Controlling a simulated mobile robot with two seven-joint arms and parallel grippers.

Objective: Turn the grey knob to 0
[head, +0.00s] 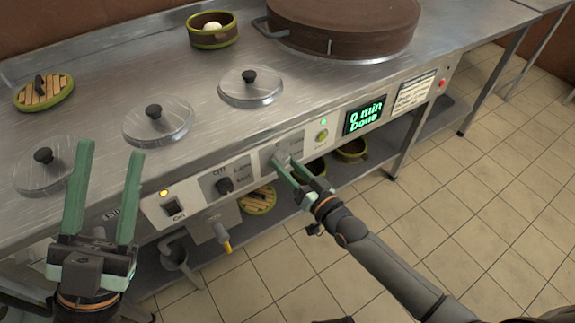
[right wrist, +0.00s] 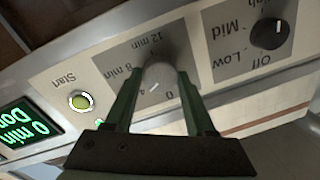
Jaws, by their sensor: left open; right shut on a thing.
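The grey knob (right wrist: 160,72) sits on a grey dial plate on the counter's front panel. In the right wrist view its white line points between the 4 and the 0 marks. My right gripper (right wrist: 158,88) is shut on the grey knob, one green finger on each side. In the head view the right gripper (head: 284,163) covers most of the grey knob (head: 281,157). The green display (head: 365,115) reads "0 min Done". My left gripper (head: 104,190) is open and empty, raised at the left in front of the counter.
A black knob (head: 225,186) marked Off, Low, Mid and High is left of the grey knob. A lit Start button (head: 322,136) is to its right. Steel lids (head: 156,122) and a large brown steamer (head: 343,25) are on the counter. The tiled floor (head: 470,200) at right is clear.

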